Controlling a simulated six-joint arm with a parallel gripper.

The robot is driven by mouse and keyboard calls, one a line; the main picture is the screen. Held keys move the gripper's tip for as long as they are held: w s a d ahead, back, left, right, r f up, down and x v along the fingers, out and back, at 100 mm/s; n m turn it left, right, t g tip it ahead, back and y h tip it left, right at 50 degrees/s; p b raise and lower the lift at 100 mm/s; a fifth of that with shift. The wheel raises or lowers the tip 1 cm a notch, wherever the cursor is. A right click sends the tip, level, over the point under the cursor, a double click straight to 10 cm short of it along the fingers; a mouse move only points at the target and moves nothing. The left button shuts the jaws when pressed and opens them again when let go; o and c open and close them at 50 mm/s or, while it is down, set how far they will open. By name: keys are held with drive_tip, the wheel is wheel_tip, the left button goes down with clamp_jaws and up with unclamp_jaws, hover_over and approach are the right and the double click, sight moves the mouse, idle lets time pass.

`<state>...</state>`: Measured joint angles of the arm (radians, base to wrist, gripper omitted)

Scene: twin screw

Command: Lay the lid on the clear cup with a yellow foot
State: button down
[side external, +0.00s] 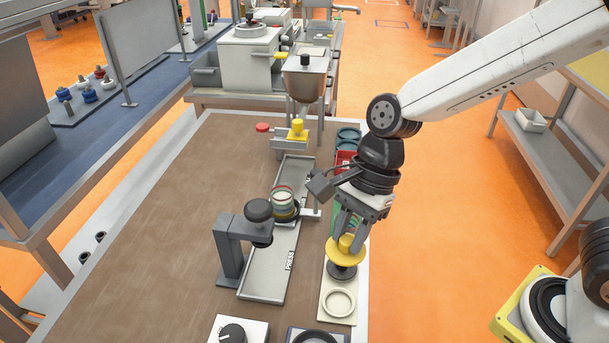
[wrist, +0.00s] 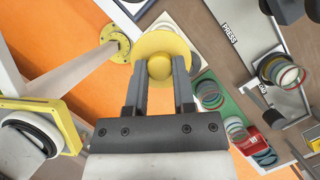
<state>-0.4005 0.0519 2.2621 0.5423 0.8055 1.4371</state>
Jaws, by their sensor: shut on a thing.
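The yellow lid (side external: 333,252) is a round disc with a yellow knob, and a dark part shows beneath it. My gripper (side external: 346,240) is shut on the knob, one finger on each side. The wrist view also shows the lid (wrist: 165,42) between the fingers of my gripper (wrist: 160,67). A clear cup (side external: 284,203) with coloured bands stands on the grey track, left of my gripper; it also shows in the wrist view (wrist: 280,72). Its foot is too small to read surely. More banded cups (wrist: 209,95) stand on a green area, partly hidden in the side view.
A dark press head (side external: 258,211) on a grey bracket stands close to the cup's left. A cream plate (side external: 327,310) with a raised ring lies below the lid. A hopper (side external: 305,82) stands behind. The brown table (side external: 170,225) is clear at left.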

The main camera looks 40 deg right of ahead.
sight(348, 235)
wheel_tip(348, 235, up, 3)
drive_tip(key=shift+w+r, duration=0.2)
drive_tip(key=shift+r, duration=0.05)
drive_tip(key=shift+w+r, duration=0.1)
drive_tip(key=shift+w, duration=1.05)
drive_tip(key=w+d+m+t, duration=0.1)
drive_tip(key=w+d+m, duration=0.1)
drive_tip(key=w, duration=0.9)
drive_tip(key=w+d+m+t, duration=0.1)
drive_tip(key=w+d+m, duration=0.2)
drive_tip(key=w, duration=0.9)
drive_tip(key=shift+n, duration=0.3)
drive_tip(key=shift+s+a+f, duration=0.1)
drive_tip(key=shift+f, duration=2.65)
drive_tip(key=shift+f, duration=0.15)
drive_tip(key=shift+f, duration=2.25)
drive_tip(key=shift+f, duration=0.85)
